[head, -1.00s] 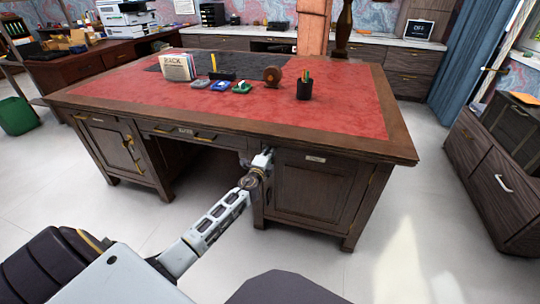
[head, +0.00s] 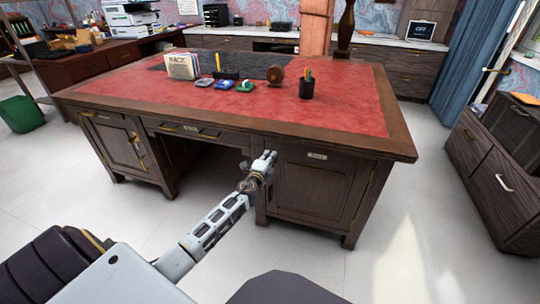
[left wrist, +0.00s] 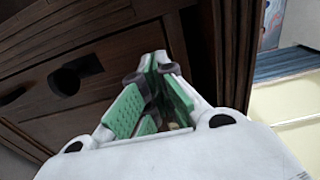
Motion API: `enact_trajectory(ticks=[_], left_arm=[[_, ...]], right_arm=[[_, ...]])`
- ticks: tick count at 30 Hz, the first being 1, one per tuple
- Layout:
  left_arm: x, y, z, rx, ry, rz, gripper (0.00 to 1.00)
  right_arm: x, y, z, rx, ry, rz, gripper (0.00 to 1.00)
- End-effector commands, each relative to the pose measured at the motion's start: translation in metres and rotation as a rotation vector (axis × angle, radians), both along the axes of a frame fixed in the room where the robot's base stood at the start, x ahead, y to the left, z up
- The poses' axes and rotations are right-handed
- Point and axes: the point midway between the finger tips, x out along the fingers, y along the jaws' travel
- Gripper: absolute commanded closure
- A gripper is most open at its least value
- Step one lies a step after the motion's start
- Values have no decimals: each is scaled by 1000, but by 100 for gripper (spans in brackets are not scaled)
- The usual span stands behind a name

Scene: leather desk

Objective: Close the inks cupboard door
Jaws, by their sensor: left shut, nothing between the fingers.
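The leather desk has a panelled wooden cupboard door (head: 312,190) on its right pedestal, below a small label (head: 317,156) too small to read surely. This door looks about flush with the pedestal; I cannot tell whether a gap is left. Another cupboard door (head: 118,150) with brass fittings is on the left pedestal. My left gripper (head: 265,160) is shut and empty, in front of the right pedestal's left upper corner. In the left wrist view, its green-padded fingers (left wrist: 158,65) point at dark wood beside a drawer front (left wrist: 100,85). Contact is unclear. My right gripper is not in view.
The red desktop (head: 340,105) carries a file holder (head: 183,66), a pen cup (head: 306,88) and several small items. A dark wooden cabinet (head: 490,180) stands at the right. The pale floor before the desk is mostly clear.

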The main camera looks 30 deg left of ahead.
Motion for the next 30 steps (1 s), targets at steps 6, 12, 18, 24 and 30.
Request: enact_trajectory(ticks=[6, 12, 18, 24, 30], left_arm=[[-13, -3, 0, 0, 1, 0, 100], [-29, -7, 0, -1, 1, 1, 100], [-46, -11, 0, -1, 1, 0, 100], [-63, -14, -1, -1, 2, 1, 100], [-77, -18, 0, -1, 1, 0, 100]], right_arm=[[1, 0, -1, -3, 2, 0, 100], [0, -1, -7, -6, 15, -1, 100], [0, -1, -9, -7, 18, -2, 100], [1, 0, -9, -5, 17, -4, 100], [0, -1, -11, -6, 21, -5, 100]])
